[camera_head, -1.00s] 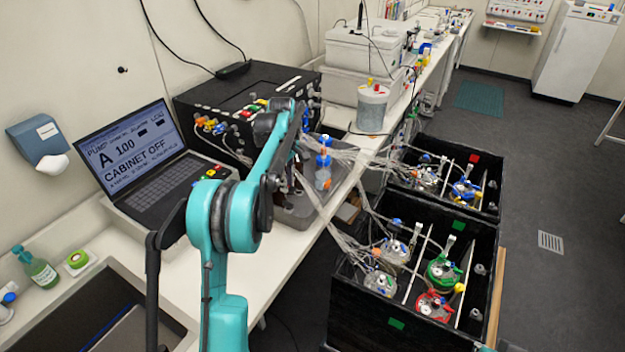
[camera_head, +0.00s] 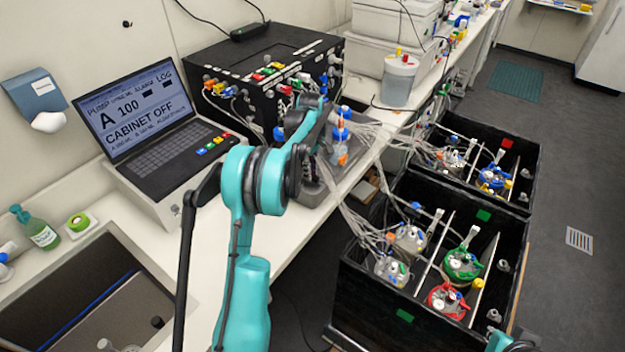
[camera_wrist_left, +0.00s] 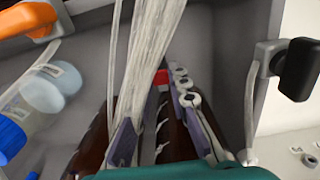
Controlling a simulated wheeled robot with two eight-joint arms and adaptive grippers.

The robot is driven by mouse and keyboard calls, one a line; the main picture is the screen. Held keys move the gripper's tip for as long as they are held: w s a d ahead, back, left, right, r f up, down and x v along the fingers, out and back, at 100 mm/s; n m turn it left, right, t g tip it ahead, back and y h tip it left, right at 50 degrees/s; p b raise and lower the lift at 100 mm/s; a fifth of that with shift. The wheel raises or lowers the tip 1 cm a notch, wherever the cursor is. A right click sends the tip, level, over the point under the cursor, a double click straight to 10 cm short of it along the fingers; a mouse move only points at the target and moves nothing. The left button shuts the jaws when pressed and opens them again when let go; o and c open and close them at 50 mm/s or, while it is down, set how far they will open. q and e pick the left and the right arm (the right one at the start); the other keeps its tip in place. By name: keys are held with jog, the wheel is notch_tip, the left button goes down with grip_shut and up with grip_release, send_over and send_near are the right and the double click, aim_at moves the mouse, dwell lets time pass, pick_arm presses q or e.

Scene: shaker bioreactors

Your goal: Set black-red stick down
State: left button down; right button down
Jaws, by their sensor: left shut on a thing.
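My left arm crosses the head view, and its gripper (camera_head: 312,172) is down at the grey apparatus beside the black pump cabinet, largely hidden by the arm. In the left wrist view the dark fingers of the left gripper (camera_wrist_left: 155,118) are shut, with a small red end showing between them, likely the black-red stick (camera_wrist_left: 160,77). The rest of the stick is hidden by a bundle of clear tubing and by the fingers. I cannot tell whether it touches the surface below. My right gripper is not in view; a teal part of my right arm shows at the lower right edge.
The grey apparatus (camera_head: 318,195) carries blue-capped parts, which also show in the left wrist view. An open laptop (camera_head: 150,130) and black pump cabinet (camera_head: 265,80) stand on the bench. Clear tubing (camera_head: 345,215) runs to the black crate (camera_head: 375,300) of vessels at right.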

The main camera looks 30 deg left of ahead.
aim_at(311, 186)
pick_arm(q)
notch_tip(311, 186, down, 4)
jog(key=shift+f+b, duration=0.1)
jog(key=shift+b, duration=0.4)
jog(key=c, duration=1.4)
grip_release()
jog(key=shift+f, duration=0.1)
jog(key=shift+c, duration=0.2)
